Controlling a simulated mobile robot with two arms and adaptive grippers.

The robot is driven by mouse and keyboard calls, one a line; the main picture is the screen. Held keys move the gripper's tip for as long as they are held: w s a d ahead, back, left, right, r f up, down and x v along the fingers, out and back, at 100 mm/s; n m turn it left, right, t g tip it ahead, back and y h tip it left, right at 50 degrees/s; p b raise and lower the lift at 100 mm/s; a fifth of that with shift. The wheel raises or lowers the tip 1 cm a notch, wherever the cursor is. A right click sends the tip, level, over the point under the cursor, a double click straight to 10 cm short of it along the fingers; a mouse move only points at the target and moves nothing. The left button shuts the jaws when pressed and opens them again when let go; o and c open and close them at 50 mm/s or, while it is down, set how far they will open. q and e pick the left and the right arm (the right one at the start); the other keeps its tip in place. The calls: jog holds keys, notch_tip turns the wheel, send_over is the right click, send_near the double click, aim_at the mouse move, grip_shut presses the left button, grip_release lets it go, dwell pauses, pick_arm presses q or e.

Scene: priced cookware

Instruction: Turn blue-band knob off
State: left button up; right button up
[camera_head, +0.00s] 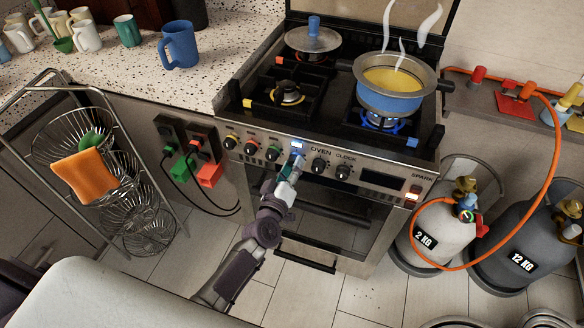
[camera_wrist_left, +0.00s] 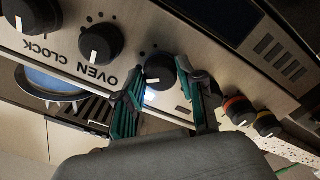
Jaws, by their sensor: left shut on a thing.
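The blue-band knob (camera_head: 298,160) is on the stove's front panel, partly covered by my left gripper (camera_head: 290,171). In the left wrist view, the dark knob (camera_wrist_left: 160,71) with a white pointer mark sits between the two teal-and-black fingers of my left gripper (camera_wrist_left: 168,82), which is shut on it. A bluish-white glow shows beside the knob there. A blue pot (camera_head: 388,98) with yellow, steaming contents stands on the front right burner, and a blue flame (camera_head: 382,123) burns under it. My right gripper is not in view.
Knobs marked oven (camera_head: 319,165) and clock (camera_head: 343,172) are to the right; several other coloured-band knobs are to the left. Gas cylinders (camera_head: 437,235) with an orange hose stand at the right. A wire basket rack (camera_head: 130,195) stands at the left.

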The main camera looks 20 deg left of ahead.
pick_arm(q)
jog(key=n+b, duration=0.2)
jog(key=n, duration=0.9)
dwell(0.6)
jog(key=o, duration=1.1)
jog(key=shift+o, duration=0.2)
jog(key=s, duration=1.2)
jog(key=shift+a, duration=0.15)
